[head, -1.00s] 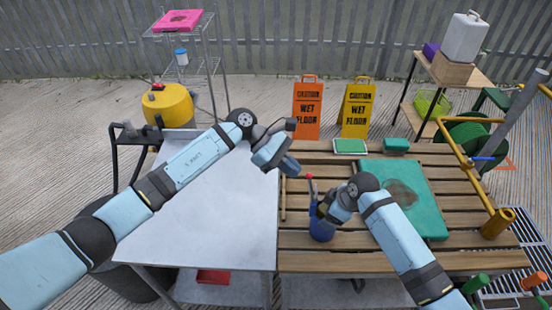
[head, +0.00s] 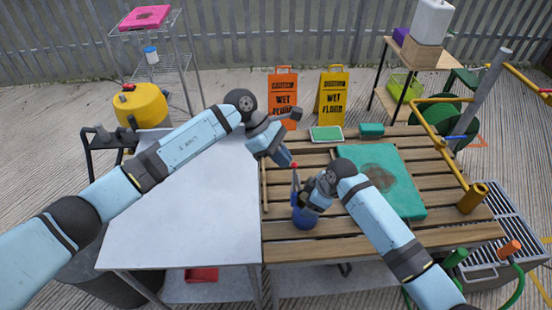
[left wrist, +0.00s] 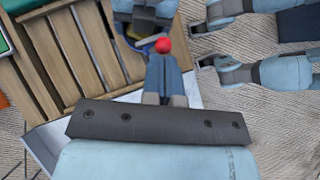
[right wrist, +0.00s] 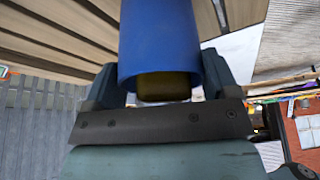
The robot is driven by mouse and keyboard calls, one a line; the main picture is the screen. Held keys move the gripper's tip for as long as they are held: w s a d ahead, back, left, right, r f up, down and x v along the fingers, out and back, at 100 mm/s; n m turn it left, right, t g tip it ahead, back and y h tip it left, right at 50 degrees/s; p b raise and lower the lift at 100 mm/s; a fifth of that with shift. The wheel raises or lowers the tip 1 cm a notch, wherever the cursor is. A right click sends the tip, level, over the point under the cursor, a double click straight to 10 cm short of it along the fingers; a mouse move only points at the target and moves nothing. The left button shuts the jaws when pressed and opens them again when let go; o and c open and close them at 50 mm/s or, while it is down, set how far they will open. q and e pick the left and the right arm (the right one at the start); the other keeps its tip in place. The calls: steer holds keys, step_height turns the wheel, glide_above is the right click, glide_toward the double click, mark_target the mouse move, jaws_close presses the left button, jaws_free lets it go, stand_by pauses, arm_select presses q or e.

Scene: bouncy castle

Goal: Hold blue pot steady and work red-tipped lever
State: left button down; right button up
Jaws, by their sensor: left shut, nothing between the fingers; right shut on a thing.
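The blue pot (head: 305,220) stands upright on the slatted wooden table. Its thin lever rises from it and ends in a red tip (head: 295,166). My right gripper (head: 311,203) is shut on the pot from the right; in the right wrist view the blue pot body (right wrist: 160,40) sits between its fingers. My left gripper (head: 289,159) is shut and empty, right at the red tip in the head view. In the left wrist view the red tip (left wrist: 163,45) shows just beyond the closed fingers (left wrist: 165,70); I cannot tell whether they touch it.
A green stained board (head: 400,205) lies right of the pot. A white-topped table (head: 185,235) adjoins on the left. Wet-floor signs (head: 332,100) stand behind. A yellow pipe frame (head: 440,140) borders the right side.

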arm_select(q)
steer(key=d+f+n+y, duration=0.1)
steer(key=d+y, duration=0.7)
steer(key=y, duration=0.1)
steer(key=shift+d+f+n, duration=0.2)
steer(key=shift+d+n, duration=0.1)
steer(key=shift+r, duration=0.1)
stand_by(1.3)
steer(key=w+a+r, duration=0.1)
steer(key=w+r, duration=0.1)
steer(key=r, duration=0.4)
steer(key=w+a+r, duration=0.2)
steer(key=w+r, duration=0.1)
steer(key=r, duration=0.3)
steer(key=shift+w+r, duration=0.15)
